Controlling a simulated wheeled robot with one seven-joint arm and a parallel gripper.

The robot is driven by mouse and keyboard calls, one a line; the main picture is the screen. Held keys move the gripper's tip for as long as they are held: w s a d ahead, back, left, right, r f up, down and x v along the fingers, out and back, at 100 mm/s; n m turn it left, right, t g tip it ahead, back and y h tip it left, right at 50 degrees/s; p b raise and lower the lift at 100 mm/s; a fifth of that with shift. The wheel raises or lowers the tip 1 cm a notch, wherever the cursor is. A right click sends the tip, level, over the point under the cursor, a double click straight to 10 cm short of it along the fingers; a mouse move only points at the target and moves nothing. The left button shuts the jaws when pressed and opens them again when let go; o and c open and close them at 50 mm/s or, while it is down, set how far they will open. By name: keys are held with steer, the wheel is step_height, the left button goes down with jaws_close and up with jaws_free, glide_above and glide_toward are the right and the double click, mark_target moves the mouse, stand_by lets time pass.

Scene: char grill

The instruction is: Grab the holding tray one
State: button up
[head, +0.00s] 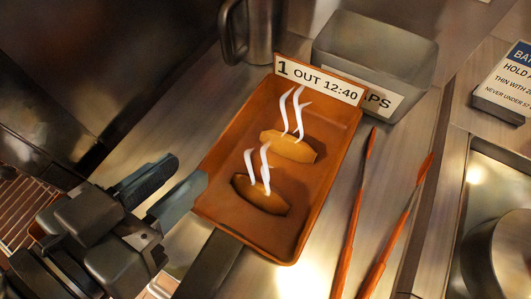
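The holding tray one is an orange-brown rectangular tray (317,215) in the middle of the head view, lying on the steel counter. A card reading "1 OUT 12:40" (318,80) stands at its far end. Two brown food pieces, one farther back (289,147) and one nearer (258,196), lie in it with white steam marks above. My gripper (187,170) is at the left, its fingers pointing toward the tray's left side. The fingers are apart with nothing visible between them. The lower fingertip appears beside the tray's near left corner; I cannot tell whether they touch.
A grey bin (375,50) with a partly hidden label stands behind the tray, beside a dark metal pitcher (250,35). Long orange-handled tools (355,205) lie right of the tray. A sign block (506,85) and a steel well are at the far right.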

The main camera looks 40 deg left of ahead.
mark_target(210, 152)
steer(key=x, duration=0.5)
steer(key=shift+w+f, duration=0.2)
steer(key=shift+w, duration=0.1)
steer(key=shift+c, duration=0.2)
jaws_close()
